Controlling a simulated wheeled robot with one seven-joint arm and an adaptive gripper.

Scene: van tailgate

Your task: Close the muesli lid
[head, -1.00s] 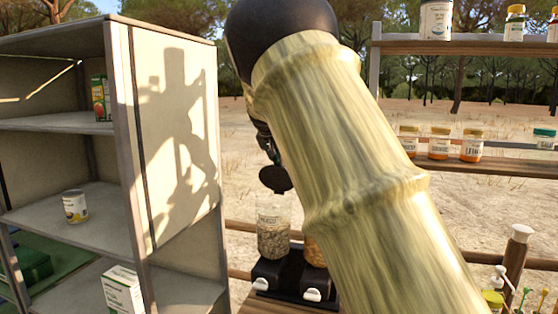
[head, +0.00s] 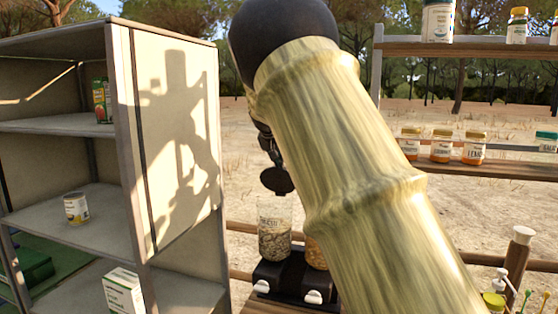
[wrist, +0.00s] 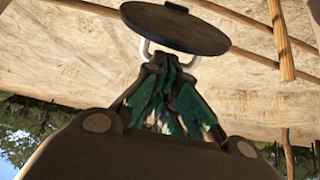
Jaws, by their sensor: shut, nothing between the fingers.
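The muesli canister (head: 274,240) is a clear, labelled container of greyish flakes on a black dispenser base. Its dark round lid (head: 277,181) stands open above the rim, tilted. In the wrist view the lid (wrist: 175,27) is a dark disc with a small tab, and pale curved hinge arms lie below it. My gripper (wrist: 168,65) is shut and empty, with its fingertips close to the lid's lower edge and between the hinge arms; I cannot tell if they touch. In the head view my arm hides most of the gripper.
A second canister (head: 316,254) with orange contents stands right beside the muesli, partly behind my arm. A grey shelf unit (head: 175,190) stands at left with a can (head: 76,208) and cartons.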

